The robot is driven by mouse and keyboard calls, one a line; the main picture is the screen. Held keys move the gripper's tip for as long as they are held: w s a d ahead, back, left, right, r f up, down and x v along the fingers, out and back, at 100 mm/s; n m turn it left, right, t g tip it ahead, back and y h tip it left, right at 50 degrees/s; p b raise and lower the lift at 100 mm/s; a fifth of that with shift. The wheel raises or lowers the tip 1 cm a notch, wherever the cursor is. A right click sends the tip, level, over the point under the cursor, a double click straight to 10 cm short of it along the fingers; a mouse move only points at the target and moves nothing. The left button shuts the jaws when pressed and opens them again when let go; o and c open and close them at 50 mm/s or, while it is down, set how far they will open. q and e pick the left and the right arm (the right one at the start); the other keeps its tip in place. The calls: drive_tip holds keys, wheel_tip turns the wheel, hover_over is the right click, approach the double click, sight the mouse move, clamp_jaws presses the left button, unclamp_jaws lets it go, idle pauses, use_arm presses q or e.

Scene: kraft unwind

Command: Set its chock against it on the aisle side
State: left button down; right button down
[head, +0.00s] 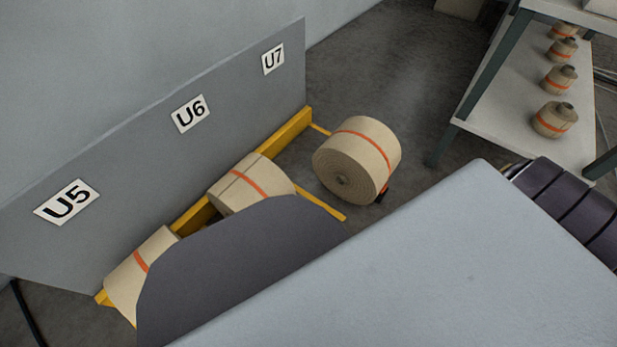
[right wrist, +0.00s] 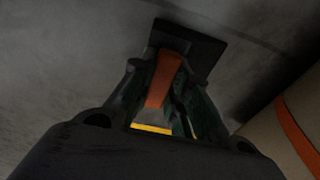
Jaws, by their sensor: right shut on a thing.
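A large kraft roll (head: 358,160) with an orange band stands on the floor below the U7 sign. In the head view a small black and red piece, probably the chock (head: 383,194), shows at the roll's lower right edge. In the right wrist view my right gripper (right wrist: 170,85) is shut on the chock's orange grip (right wrist: 163,80). The chock's black plate (right wrist: 190,45) lies beyond the fingertips, near the floor; whether it touches the floor or the roll I cannot tell. The banded roll (right wrist: 295,125) shows at the right there. My left gripper is not in view.
Two more rolls sit along the yellow rail (head: 295,128) near the U6 (head: 190,113) and U5 (head: 67,202) signs. A shelf (head: 500,90) with several small rolls stands at the upper right. Grey floor lies between roll and shelf. Large grey surfaces hide the foreground.

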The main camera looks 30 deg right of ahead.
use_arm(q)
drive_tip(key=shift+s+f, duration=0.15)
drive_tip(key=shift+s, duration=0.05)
use_arm(e)
drive_tip(key=shift+w, duration=0.1)
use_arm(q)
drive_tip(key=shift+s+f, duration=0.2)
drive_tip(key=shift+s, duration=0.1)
use_arm(e)
drive_tip(key=shift+a, duration=0.1)
drive_tip(key=shift+w, duration=0.1)
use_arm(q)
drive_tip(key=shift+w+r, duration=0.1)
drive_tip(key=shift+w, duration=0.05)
use_arm(e)
drive_tip(key=c, duration=1.3)
unclamp_jaws()
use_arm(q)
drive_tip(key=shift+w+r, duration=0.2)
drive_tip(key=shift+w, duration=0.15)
